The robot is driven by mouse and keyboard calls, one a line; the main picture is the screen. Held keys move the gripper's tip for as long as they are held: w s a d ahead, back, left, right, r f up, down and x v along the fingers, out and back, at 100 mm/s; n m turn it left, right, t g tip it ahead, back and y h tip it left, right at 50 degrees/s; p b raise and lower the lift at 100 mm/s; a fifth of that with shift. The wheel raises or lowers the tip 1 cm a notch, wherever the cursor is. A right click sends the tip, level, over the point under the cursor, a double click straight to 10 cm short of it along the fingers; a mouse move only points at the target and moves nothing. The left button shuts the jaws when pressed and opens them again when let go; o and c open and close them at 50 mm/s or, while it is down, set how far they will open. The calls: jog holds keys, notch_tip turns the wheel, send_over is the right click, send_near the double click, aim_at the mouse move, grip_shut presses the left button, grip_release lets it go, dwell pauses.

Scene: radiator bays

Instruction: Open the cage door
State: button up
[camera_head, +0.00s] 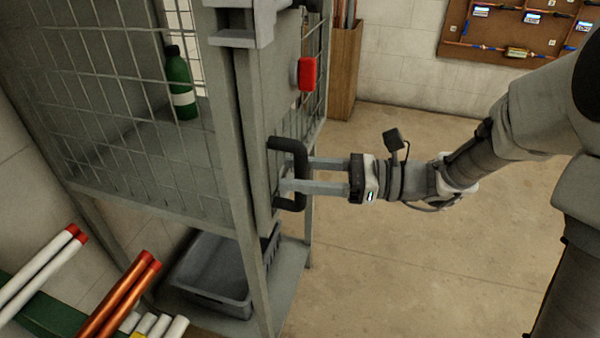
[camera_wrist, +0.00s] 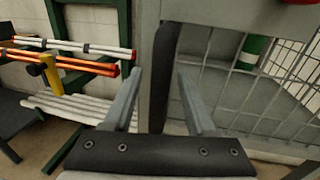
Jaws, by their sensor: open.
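The grey cage (camera_head: 140,130) with wire mesh stands at the left in the head view. Its cage door (camera_head: 268,100) is on the side facing my arm and looks flush with the frame. A black handle (camera_head: 301,172) sticks out from the door. My gripper (camera_head: 287,175) is open, with one finger above and one below in the picture, reaching past the handle's bar. In the wrist view the handle (camera_wrist: 163,70) runs upright between the two spread fingers (camera_wrist: 160,92). I cannot tell whether either finger touches it.
A red button-like part (camera_head: 306,73) sits above the handle. A green bottle (camera_head: 180,85) stands inside the cage, and a grey bin (camera_head: 215,280) is on the shelf below. Pipes (camera_head: 120,295) lie on a rack at lower left. The floor (camera_head: 420,270) to the right is clear.

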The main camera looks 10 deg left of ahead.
grip_shut()
dwell(1.3)
